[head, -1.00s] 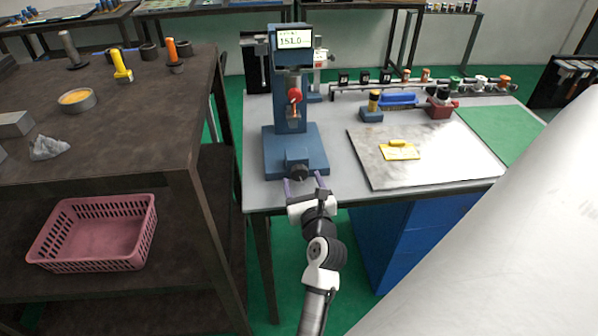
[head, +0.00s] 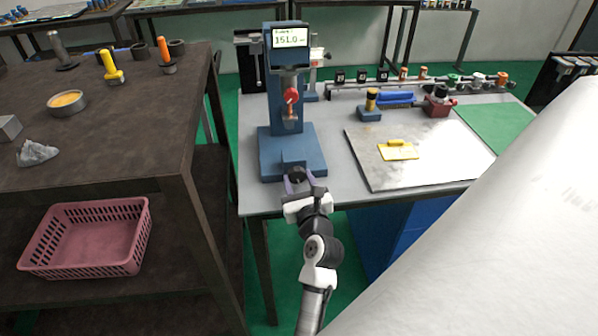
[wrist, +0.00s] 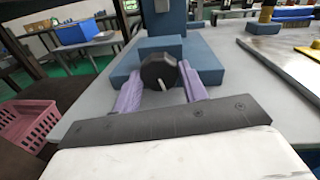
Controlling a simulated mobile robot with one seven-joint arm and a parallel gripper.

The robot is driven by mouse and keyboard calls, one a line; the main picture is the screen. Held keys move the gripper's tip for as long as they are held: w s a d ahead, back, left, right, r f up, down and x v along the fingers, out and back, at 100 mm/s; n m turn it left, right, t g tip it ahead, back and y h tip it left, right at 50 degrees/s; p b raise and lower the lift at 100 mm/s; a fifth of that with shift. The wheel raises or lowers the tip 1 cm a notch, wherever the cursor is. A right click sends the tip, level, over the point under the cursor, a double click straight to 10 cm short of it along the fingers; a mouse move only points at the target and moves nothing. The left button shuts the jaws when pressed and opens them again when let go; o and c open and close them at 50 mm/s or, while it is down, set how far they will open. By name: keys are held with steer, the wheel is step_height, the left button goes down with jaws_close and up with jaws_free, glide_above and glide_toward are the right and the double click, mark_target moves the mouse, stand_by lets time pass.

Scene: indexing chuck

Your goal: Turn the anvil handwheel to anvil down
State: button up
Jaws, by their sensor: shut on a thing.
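The anvil handwheel (wrist: 158,71) is a round black knob with a white mark on its face. It sits on the front of the blue tester's base (head: 312,139); in the head view the handwheel (head: 297,175) is partly hidden. The white mark points downward, slightly right, in the wrist view. My gripper (head: 298,182) is at the knob, with its purple fingers (wrist: 161,88) one on each side of it, shut on it. The blue tester stands upright, with a display reading 151.0 (head: 290,37) and a red part (head: 291,96) on its column.
A metal plate with a yellow block (head: 398,150) lies to the right on the grey table. Behind it stand a yellow-topped blue block (head: 370,104) and a red block (head: 438,105). A dark bench with a pink basket (head: 88,236) stands at left.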

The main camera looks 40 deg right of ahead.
steer(key=shift+n, duration=0.4)
steer(key=n+p, duration=0.1)
steer(key=n, duration=0.1)
steer(key=shift+r+n, duration=0.15)
steer(key=shift+n, duration=0.15)
steer(key=n, duration=0.4)
steer(key=shift+w+g+p, duration=0.1)
steer(key=shift+g+p, duration=0.2)
steer(key=shift+p, duration=0.1)
steer(key=n, duration=0.4)
steer(key=shift+a+n+g+h, duration=0.15)
steer(key=shift+n+g+h, duration=0.15)
steer(key=n, duration=0.3)
steer(key=shift+w+b, duration=0.1)
steer(key=shift+b, duration=0.3)
steer(key=n+b, duration=0.1)
steer(key=n, duration=0.2)
steer(key=shift+a+n+g+h, duration=0.1)
steer(key=shift+n+g+h, duration=0.2)
steer(key=n+b, duration=0.1)
steer(key=n, duration=0.3)
steer(key=shift+h+b, duration=0.3)
steer(key=n+b, duration=0.2)
steer(key=n, duration=0.2)
steer(key=shift+h, duration=0.3)
steer(key=shift+n+b, duration=0.7)
steer(key=shift+n, duration=1.5)
